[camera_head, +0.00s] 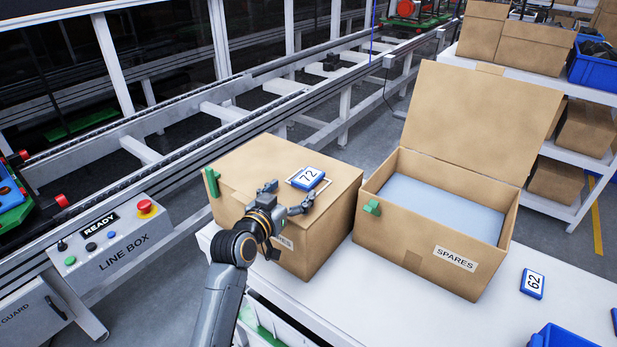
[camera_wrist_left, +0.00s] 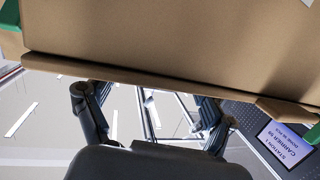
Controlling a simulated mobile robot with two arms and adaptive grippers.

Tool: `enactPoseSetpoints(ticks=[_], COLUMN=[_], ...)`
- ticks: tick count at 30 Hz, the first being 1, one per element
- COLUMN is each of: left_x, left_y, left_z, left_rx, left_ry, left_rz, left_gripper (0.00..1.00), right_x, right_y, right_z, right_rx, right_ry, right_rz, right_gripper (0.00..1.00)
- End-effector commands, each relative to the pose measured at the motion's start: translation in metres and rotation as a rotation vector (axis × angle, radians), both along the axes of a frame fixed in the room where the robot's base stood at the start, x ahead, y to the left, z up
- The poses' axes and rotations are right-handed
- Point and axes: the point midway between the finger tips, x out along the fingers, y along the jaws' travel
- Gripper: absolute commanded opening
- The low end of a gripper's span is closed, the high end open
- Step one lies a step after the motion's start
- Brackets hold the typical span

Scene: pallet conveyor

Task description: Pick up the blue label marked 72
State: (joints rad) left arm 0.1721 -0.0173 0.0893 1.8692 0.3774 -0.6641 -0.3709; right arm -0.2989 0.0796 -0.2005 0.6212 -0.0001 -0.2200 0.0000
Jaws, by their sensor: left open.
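The blue label marked 72 (camera_head: 307,178) lies flat on the lid of a closed cardboard box (camera_head: 250,165), partly over a white-outlined rectangle. My left gripper (camera_head: 288,196) is open and empty, just in front of the label in the head view, with its fingers over the box's near side. I cannot tell whether it touches the box. In the left wrist view the box's cardboard (camera_wrist_left: 170,45) fills the top, with the open fingers below it; the label cannot be made out there. My right gripper is not in view.
An open SPARES box (camera_head: 420,235) stands to the right, its lid raised. Another blue label marked 62 (camera_head: 532,284) lies on the white table (camera_head: 400,310) near a blue bin (camera_head: 560,338). A LINE BOX control panel (camera_head: 110,240) and the conveyor rails (camera_head: 250,120) are on the left.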

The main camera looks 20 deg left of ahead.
Motion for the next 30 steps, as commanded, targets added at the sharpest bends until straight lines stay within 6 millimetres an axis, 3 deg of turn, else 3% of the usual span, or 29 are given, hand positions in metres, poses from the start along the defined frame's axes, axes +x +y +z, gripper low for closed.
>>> enactPoseSetpoints(ticks=[8, 12, 21, 23, 30], left_x=[0.032, 0.047, 0.051, 0.051, 0.051], left_y=[-0.014, -0.015, -0.016, -0.016, -0.015], left_z=[0.008, 0.002, 0.000, 0.000, 0.000], left_rx=[-0.004, -0.001, 0.000, 0.000, 0.000], left_ry=[0.001, 0.002, 0.001, 0.001, 0.001], left_rz=[-0.001, -0.001, 0.000, 0.000, 0.000], left_gripper=[0.83, 0.83, 0.83, 0.74, 0.26], right_x=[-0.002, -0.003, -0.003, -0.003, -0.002], right_y=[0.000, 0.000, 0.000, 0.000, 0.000], right_z=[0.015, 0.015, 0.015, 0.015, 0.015], right_rx=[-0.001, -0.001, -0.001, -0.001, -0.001], right_ry=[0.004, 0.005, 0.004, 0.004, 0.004], right_rz=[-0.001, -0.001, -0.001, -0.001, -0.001], right_gripper=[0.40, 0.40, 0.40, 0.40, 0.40])
